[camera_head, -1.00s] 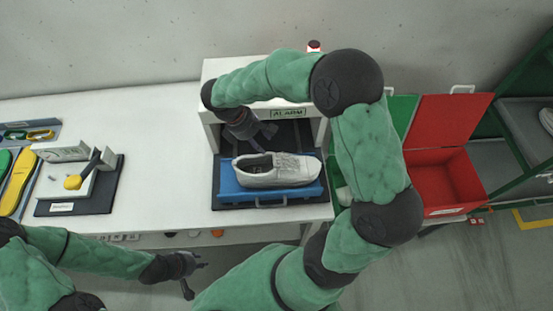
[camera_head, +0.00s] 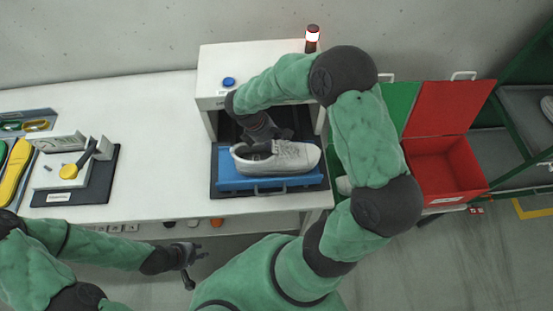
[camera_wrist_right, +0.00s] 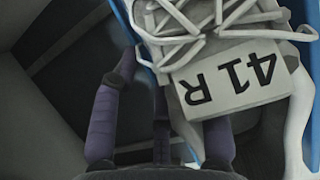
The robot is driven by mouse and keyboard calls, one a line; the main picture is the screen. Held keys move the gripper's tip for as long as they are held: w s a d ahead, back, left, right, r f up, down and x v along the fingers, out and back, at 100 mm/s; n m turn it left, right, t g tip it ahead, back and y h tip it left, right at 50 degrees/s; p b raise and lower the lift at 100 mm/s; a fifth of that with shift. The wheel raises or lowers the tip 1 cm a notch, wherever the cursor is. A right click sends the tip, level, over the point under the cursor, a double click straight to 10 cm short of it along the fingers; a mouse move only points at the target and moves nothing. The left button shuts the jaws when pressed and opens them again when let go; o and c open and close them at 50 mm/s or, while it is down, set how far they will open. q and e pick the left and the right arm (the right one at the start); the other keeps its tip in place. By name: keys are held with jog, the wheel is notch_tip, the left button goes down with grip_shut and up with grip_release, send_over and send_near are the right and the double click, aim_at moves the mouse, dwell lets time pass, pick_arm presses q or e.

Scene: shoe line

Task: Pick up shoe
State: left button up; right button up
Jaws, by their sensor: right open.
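A light grey shoe (camera_head: 292,157) lies on the blue tray (camera_head: 268,184) in front of the opening of a white box-like station. Its tongue label reading "41 R" (camera_wrist_right: 230,72) and pale laces fill the upper right of the right wrist view. My right gripper (camera_head: 274,138) is open at the shoe's collar, reaching in from behind.
The white station (camera_head: 215,88) has a blue button (camera_head: 229,81) and a lit beacon (camera_head: 312,38) on top. A red bin (camera_head: 440,165) with a raised lid stands to the right. A fixture (camera_head: 72,172) and a yellow insole (camera_head: 15,172) lie at left. The table between is clear.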

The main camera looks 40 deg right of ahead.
aim_at(274, 145)
grip_shut()
jog(key=shift+r, duration=0.15)
jog(key=shift+r, duration=0.25)
jog(key=r, duration=0.1)
jog(key=r+p, duration=0.1)
jog(key=r, duration=0.1)
jog(key=shift+s+a+r, duration=0.15)
jog(key=shift+a, duration=0.05)
jog(key=s+a+r, duration=0.1)
jog(key=a+r, duration=0.1)
jog(key=r, duration=0.1)
jog(key=s+a+r+p, duration=0.1)
jog(key=shift+s+r, duration=0.3)
jog(key=shift+r, duration=0.05)
jog(key=s+a+r+p, duration=0.1)
jog(key=s+a+r, duration=0.3)
jog(key=s+a, duration=0.2)
jog(key=shift+s+a, duration=0.25)
jog(key=shift+a, duration=0.25)
